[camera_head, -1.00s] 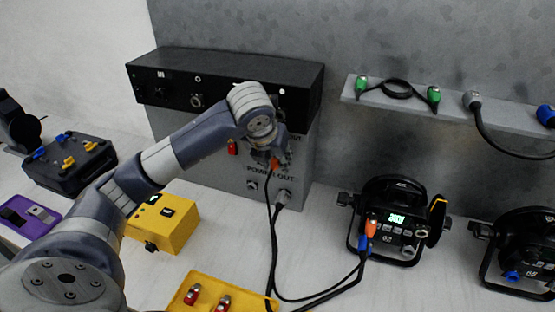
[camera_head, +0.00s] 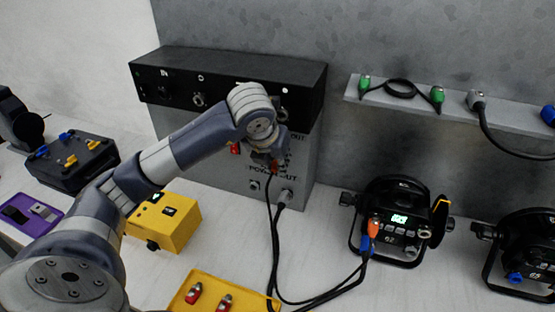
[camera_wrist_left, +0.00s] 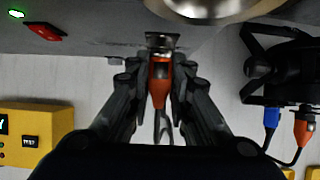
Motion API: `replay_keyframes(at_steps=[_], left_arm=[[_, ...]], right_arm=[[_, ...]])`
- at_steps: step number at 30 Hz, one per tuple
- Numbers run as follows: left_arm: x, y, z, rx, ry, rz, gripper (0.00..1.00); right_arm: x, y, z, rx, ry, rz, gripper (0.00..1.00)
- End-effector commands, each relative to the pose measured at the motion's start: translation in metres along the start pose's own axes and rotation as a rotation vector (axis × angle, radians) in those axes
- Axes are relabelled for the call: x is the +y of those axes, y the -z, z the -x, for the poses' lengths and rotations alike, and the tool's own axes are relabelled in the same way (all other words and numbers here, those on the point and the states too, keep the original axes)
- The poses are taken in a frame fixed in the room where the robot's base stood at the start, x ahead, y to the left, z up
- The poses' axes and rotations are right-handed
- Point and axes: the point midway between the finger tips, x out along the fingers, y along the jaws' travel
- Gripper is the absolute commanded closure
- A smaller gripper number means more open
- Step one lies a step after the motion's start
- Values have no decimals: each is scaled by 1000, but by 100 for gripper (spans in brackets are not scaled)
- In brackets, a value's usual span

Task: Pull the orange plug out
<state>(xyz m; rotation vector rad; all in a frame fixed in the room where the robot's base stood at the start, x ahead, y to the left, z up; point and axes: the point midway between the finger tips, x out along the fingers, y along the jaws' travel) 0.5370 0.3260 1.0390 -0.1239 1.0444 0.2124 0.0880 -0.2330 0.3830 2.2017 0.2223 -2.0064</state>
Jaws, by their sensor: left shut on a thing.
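My left gripper (camera_head: 270,158) is in front of the grey box (camera_head: 235,180), by the POWER OUT lettering, with its fingers pointing at the panel. In the left wrist view the left gripper (camera_wrist_left: 160,95) is shut on an orange plug (camera_wrist_left: 160,82), fingers on both sides. My right gripper is out of view.
A par can (camera_head: 398,215) stands right, with another orange plug (camera_head: 374,227) and a blue plug (camera_head: 367,244) on it. A grey plug (camera_head: 284,197) sits in the box below. A yellow tester (camera_head: 165,220) and yellow tray (camera_head: 210,290) lie in front.

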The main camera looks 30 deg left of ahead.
Motion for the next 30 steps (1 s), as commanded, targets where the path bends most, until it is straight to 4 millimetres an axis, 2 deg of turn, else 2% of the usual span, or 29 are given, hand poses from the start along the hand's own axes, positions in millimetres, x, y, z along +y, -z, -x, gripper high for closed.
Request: replay_keyframes(at_steps=[30], left_arm=[[1, 26, 14, -1, -1, 1, 100]], right_arm=[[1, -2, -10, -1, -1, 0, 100]])
